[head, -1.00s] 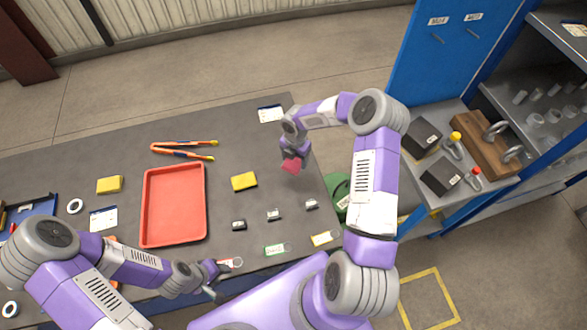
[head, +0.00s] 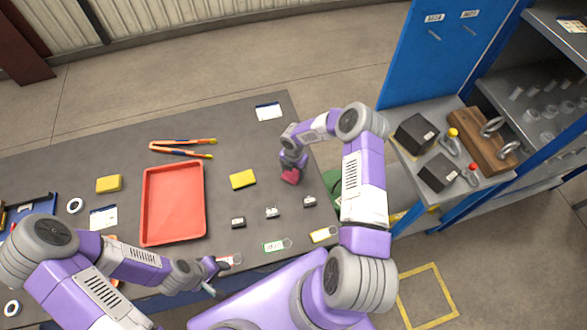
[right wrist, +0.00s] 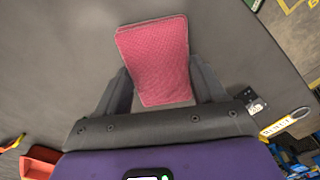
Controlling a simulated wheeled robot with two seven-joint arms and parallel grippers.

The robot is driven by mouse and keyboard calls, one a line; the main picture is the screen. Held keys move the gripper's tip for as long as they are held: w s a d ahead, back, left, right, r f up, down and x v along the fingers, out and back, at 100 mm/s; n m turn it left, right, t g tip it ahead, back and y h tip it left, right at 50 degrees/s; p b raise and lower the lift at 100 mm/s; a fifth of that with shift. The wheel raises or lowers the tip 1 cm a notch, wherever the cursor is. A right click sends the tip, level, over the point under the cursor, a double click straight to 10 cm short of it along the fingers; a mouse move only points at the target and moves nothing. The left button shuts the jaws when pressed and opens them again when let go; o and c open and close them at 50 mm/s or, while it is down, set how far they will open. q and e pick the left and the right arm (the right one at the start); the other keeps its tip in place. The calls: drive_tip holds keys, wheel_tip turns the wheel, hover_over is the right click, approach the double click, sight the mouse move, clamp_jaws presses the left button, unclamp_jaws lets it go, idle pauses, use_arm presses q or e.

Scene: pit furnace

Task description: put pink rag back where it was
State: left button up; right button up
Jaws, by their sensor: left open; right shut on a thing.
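The pink rag (head: 291,177) is in my right gripper (head: 290,172), over the right part of the grey table. In the right wrist view the rag (right wrist: 158,60) is a flat, textured pink piece held between the two fingers (right wrist: 160,92), which are shut on it. I cannot tell whether the rag touches the table. My left gripper (head: 216,277) is open near the front edge of the table, beside a red-and-white tag (head: 230,260).
A shelf with dark boxes (head: 415,133) stands to the right.

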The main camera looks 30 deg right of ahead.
use_arm(q)
drive_tip(key=shift+f, duration=0.2)
use_arm(e)
drive_tip(key=o, duration=0.6)
drive_tip(key=shift+f, duration=0.15)
drive_tip(key=shift+c, duration=0.2)
drive_tip(key=o, duration=0.4)
drive_tip(key=shift+o, duration=0.2)
use_arm(q)
drive_tip(key=shift+r, duration=0.2)
